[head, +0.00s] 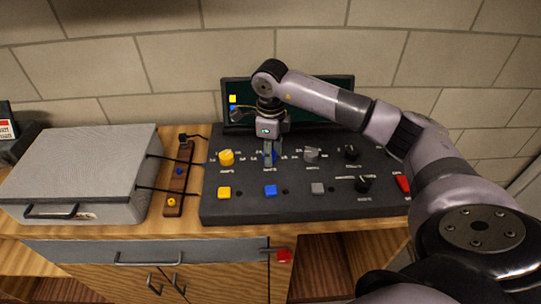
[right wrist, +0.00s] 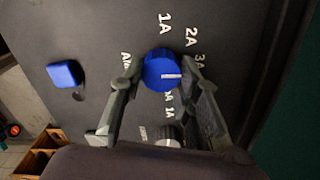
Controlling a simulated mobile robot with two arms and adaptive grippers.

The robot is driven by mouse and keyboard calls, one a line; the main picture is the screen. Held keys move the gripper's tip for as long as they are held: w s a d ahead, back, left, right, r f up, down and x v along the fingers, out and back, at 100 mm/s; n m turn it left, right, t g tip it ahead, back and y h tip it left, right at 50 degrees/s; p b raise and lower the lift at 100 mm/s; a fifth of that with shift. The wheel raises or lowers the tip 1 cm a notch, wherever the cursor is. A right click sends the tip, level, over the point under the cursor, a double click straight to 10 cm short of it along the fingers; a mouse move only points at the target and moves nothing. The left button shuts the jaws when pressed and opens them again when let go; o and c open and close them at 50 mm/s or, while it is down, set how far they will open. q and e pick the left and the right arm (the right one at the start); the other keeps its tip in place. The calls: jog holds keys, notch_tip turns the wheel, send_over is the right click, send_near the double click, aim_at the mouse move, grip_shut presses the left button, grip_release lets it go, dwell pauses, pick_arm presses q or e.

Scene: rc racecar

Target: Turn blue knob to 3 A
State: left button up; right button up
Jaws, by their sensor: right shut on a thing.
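The blue knob (right wrist: 160,64) sits on the dark control panel (right wrist: 105,25) in the right wrist view. Its white pointer line faces right in that view, toward the side where the 3A label (right wrist: 199,61) is printed. The 1A (right wrist: 165,22) and 2A (right wrist: 190,37) labels lie above it. My right gripper (right wrist: 158,72) is shut on the blue knob, one finger on each side. In the head view my right gripper (head: 269,152) reaches down onto the panel and mostly hides the knob. My left gripper is not in view.
A yellow knob (head: 226,157) and a grey knob (head: 312,155) flank the blue one. Yellow, blue (head: 270,190) and grey buttons line the panel front. Black knobs (head: 363,183) and a red switch (head: 403,184) are at right. A screen stands behind; a grey box (head: 80,170) sits left.

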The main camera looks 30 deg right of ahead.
jog(key=shift+n, duration=0.3)
jog(key=o, duration=1.1)
jog(key=shift+o, duration=0.2)
jog(key=shift+r, duration=0.15)
notch_tip(320, 180, up, 12)
jog(key=shift+f, duration=0.2)
